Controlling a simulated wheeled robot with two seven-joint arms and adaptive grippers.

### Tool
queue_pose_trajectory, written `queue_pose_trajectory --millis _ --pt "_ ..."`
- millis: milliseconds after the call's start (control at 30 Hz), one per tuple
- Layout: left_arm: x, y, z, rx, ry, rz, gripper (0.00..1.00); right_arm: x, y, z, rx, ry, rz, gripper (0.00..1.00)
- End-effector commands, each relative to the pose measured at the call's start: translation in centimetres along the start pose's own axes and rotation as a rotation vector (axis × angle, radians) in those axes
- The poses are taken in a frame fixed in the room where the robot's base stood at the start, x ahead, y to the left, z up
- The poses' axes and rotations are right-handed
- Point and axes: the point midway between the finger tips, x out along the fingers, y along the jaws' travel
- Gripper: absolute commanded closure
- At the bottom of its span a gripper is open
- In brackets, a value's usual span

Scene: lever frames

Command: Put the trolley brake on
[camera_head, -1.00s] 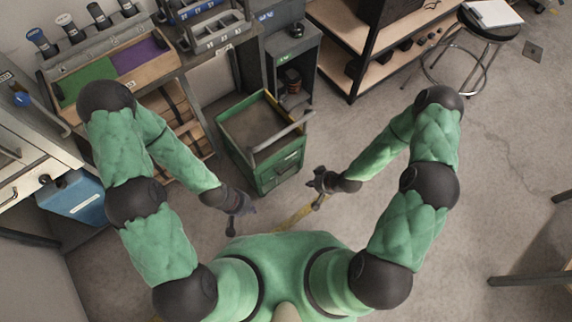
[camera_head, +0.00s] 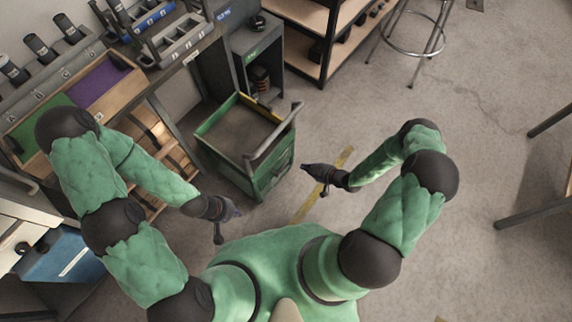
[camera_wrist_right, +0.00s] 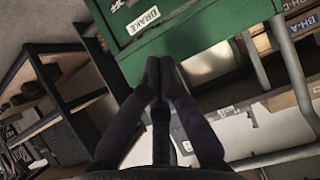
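The green trolley (camera_head: 272,176), an open-topped box with a grey push bar (camera_head: 272,137), stands on the floor ahead of me. In the right wrist view its green panel (camera_wrist_right: 190,45) carries a white label reading BRAKE (camera_wrist_right: 139,20). I cannot make out the brake lever clearly. My right gripper (camera_head: 306,169) is to the right of the trolley, pointing left towards it. In the wrist view its fingertips (camera_wrist_right: 160,66) are together with nothing between them, below the label. My left gripper (camera_head: 236,212) is in front of the trolley, to its lower left, and its fingers are too small to read.
A workbench with green and purple trays (camera_head: 100,85) is at the left. A grey cabinet (camera_head: 258,55) stands behind the trolley, with a shelf rack (camera_head: 310,40) to its right. A stool (camera_head: 415,30) is at the back. The floor at the right is mostly clear, with yellow tape (camera_head: 322,187).

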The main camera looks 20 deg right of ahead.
Motion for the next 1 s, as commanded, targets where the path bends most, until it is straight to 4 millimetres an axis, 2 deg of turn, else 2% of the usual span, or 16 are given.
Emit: queue_pose_trajectory --millis 233,367,900,1000 --pt "0.0 0.0 0.0 0.000 0.000 0.000 1.00 0.1 0.0 0.0 0.001 -0.001 -0.001 1.00" --pt "0.4 -0.1 0.0 0.000 0.000 0.000 1.00 1.0 -0.1 0.0 -0.001 -0.001 -0.003 1.00" --pt "4.0 -1.4 -0.1 0.000 0.000 0.000 1.00 10.5 -0.1 0.2 0.000 -0.001 -0.003 1.00" --pt "4.8 -1.7 -0.2 0.000 0.000 0.000 1.00 11.5 -0.1 1.5 0.003 -0.002 -0.001 1.00"
